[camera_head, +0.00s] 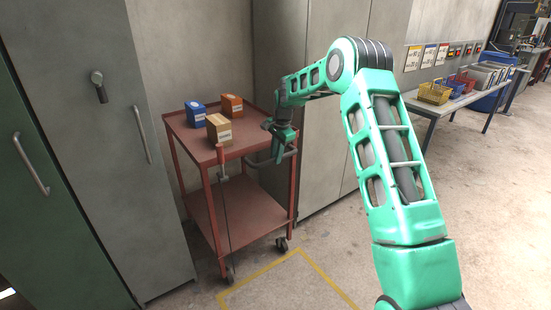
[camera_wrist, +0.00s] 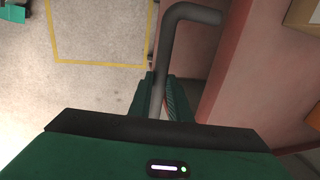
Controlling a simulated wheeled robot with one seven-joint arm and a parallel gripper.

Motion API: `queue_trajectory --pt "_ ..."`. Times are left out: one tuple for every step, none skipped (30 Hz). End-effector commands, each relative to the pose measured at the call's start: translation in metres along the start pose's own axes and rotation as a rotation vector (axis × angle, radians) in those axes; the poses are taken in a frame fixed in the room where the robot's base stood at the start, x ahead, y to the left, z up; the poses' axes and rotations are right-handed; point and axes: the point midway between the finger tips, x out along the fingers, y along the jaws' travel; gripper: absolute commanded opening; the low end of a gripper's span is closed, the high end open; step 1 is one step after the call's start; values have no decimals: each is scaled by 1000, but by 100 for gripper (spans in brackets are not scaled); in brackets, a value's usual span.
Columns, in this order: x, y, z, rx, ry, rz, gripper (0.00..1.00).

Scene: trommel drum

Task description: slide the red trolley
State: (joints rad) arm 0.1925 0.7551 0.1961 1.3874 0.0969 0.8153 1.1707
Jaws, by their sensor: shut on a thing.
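The red trolley (camera_head: 232,225) stands between grey cabinets, with two shelves and dark castors. A blue box (camera_head: 195,112), an orange box (camera_head: 231,105) and a tan box (camera_head: 219,129) rest on its top shelf. My gripper (camera_head: 284,150) is at the trolley's near right end, at the bar handle (camera_head: 262,162). In the wrist view my gripper (camera_wrist: 160,98) is shut around the grey handle bar (camera_wrist: 181,14), beside the trolley's red side (camera_wrist: 226,60). The fingertips are partly hidden by the gripper body.
A yellow floor outline (camera_head: 290,284) lies in front of the trolley. A grey cabinet (camera_head: 110,130) stands close on the left and another (camera_head: 325,120) behind on the right. A table (camera_head: 455,104) with baskets stands at right. The floor in front is clear.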

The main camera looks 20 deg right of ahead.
Motion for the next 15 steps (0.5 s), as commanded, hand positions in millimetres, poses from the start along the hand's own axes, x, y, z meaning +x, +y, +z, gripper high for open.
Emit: queue_trajectory --pt "-1 -2 -8 11 15 -8 0" --pt "-1 -3 -7 10 15 -9 0" --pt "-1 -4 -6 9 16 -10 0" --pt "-1 -5 -5 8 16 -10 0" --pt "-1 -6 -4 7 17 -11 0" --pt "-1 -6 -3 6 17 -12 0" --pt "-1 -7 -2 5 17 -13 0" --pt "-1 -8 -1 4 17 -13 0" --pt "-1 -8 0 3 17 -13 0" --pt "-1 -8 0 3 17 -14 0" --pt "-1 -9 1 2 17 -14 0" --pt "-1 -9 2 1 17 -14 27" --pt "-1 -9 2 0 16 -14 34" --pt "-1 -9 3 -1 15 -13 36" --pt "-1 -9 4 -2 14 -13 36"
